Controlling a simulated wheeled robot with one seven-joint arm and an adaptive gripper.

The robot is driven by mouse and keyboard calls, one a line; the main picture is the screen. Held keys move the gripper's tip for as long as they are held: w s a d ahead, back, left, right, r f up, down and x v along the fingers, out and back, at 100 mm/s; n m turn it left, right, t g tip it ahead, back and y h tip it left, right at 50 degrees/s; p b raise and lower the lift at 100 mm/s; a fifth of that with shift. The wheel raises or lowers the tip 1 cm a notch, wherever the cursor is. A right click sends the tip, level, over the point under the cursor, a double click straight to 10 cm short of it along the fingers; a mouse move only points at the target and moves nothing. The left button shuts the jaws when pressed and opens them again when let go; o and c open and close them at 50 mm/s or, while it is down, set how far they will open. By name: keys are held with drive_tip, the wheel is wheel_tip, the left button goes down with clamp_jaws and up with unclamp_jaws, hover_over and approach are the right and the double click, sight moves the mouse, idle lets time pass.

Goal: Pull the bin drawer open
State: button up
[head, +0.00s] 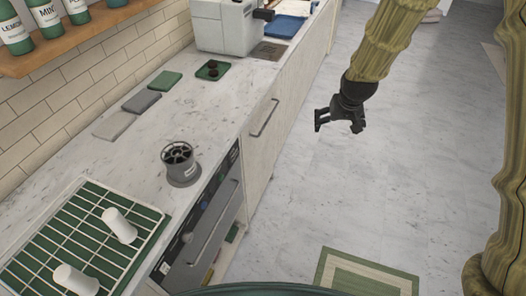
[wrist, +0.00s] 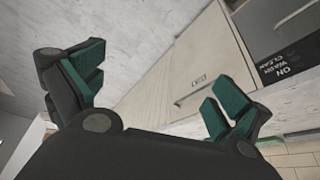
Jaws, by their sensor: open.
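The bin drawer appears to be the pale wood front (head: 262,142) under the counter, with a slim bar handle (head: 265,118); it looks shut, flush with the cabinet line. In the wrist view the same pale front (wrist: 165,85) shows tilted, with a thin handle and a small label (wrist: 198,79). My gripper (head: 337,119) is open and empty, out over the floor to the right of the drawer front and apart from the handle. In the wrist view my gripper (wrist: 152,82) has its green-padded fingers spread, with the drawer front beyond them.
An under-counter washer (head: 208,225) with a dark control panel (wrist: 290,45) adjoins the drawer. On the counter stand a dark round holder (head: 180,165), a rack with white cups (head: 118,225) and a coffee machine (head: 226,25).

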drive_tip(key=shift+w+d+r, duration=0.1)
drive_tip(key=shift+w+r, duration=0.1)
drive_tip(key=shift+r, duration=0.05)
